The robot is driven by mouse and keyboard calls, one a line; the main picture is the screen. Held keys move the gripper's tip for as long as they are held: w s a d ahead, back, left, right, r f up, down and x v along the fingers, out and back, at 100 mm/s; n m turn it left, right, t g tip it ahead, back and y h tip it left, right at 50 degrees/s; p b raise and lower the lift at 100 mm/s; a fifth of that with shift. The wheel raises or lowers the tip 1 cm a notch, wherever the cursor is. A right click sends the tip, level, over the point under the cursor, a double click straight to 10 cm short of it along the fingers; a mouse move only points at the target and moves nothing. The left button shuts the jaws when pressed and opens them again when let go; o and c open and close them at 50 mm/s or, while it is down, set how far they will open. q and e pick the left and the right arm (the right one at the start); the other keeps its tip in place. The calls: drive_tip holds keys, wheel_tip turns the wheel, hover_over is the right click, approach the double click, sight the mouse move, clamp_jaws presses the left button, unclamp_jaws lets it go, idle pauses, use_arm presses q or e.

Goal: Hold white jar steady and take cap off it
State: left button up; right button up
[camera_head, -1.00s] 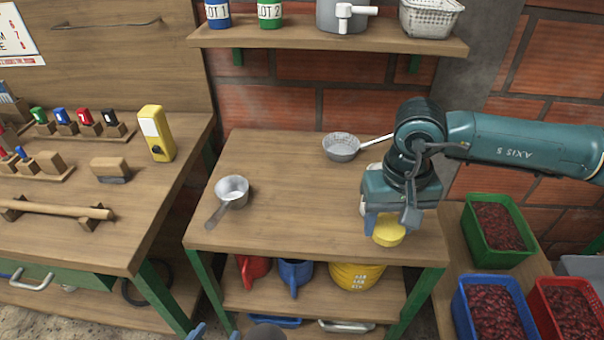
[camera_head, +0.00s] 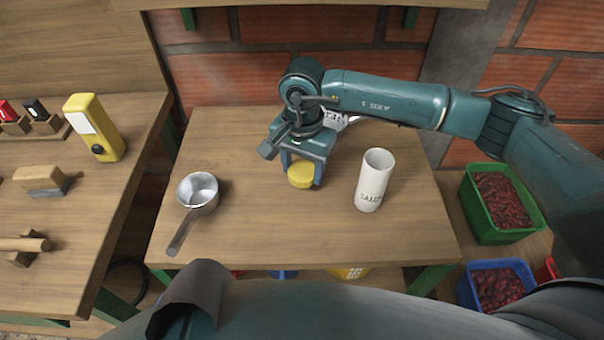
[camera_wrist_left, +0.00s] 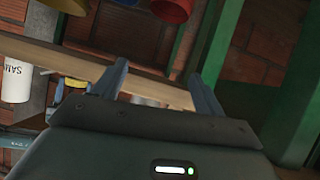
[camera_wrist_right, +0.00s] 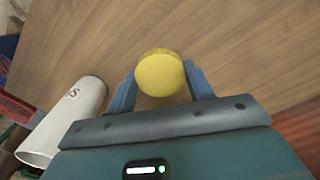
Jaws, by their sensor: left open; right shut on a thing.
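The white jar (camera_head: 374,180) stands upright on the right part of the table with its top open; it also shows in the right wrist view (camera_wrist_right: 62,122) and the left wrist view (camera_wrist_left: 16,75). My right gripper (camera_head: 302,170) is shut on the round yellow cap (camera_wrist_right: 160,74), left of the jar and apart from it. I cannot tell whether the cap touches the table. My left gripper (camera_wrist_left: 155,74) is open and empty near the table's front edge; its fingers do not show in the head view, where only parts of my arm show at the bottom.
A metal saucepan (camera_head: 197,191) stands at the table's left. A strainer lies mostly hidden behind my right gripper. A yellow device (camera_head: 94,127) stands on the left bench (camera_head: 90,230). Green (camera_head: 500,205) and blue (camera_head: 497,284) crates are at the right. The table's front middle is clear.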

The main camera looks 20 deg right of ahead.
sight(302, 171)
wheel_tip(302, 171, down, 3)
drive_tip(key=shift+f, duration=0.4)
drive_tip(key=shift+f, duration=0.25)
drive_tip(key=o, duration=0.7)
drive_tip(key=shift+r, duration=0.1)
drive_tip(key=o, duration=0.4)
drive_tip(key=shift+c, duration=0.2)
